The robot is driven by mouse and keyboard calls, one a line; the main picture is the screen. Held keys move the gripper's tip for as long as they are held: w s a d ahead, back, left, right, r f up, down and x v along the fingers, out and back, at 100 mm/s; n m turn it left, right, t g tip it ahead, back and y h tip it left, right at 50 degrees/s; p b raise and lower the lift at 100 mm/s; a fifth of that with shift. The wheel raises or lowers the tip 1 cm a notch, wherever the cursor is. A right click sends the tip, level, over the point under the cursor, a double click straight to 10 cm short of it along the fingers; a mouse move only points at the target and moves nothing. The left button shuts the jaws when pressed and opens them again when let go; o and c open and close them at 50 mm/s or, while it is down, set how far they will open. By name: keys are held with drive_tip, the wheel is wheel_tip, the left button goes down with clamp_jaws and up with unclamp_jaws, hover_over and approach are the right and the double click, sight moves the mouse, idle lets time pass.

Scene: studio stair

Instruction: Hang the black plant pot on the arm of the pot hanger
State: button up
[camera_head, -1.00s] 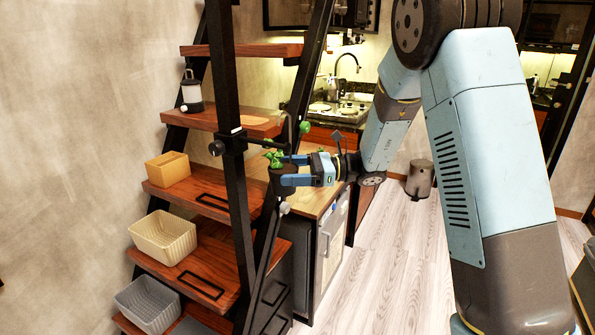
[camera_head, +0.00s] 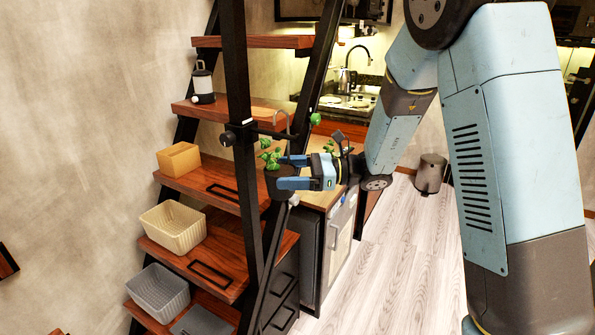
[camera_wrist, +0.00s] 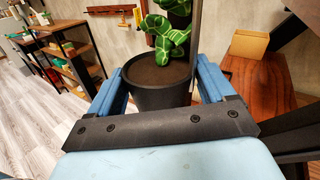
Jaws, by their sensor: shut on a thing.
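The black plant pot (camera_head: 278,184), with a leafy green plant (camera_head: 270,158), is held upright between the fingers of my gripper (camera_head: 285,172). In the wrist view the pot (camera_wrist: 160,97) sits between the two blue fingers, with dark soil inside. The pot hanger (camera_head: 228,138) is a black clamp on the ladder shelf's front post. The pot is below this arm in the head view. Whether the pot touches the hanger cannot be told.
The ladder shelf's wooden boards (camera_head: 228,192) hold a yellow box (camera_head: 178,160), a cream basket (camera_head: 172,230), a grey basket (camera_head: 158,294) and a lantern (camera_head: 202,84). A counter stands behind the pot. A bin (camera_head: 431,174) stands on the open floor at right.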

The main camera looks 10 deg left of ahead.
drive_tip(key=shift+s+a, duration=0.3)
drive_tip(key=shift+s, duration=0.5)
drive_tip(key=shift+f, duration=1.65)
drive_tip(key=o, duration=1.1)
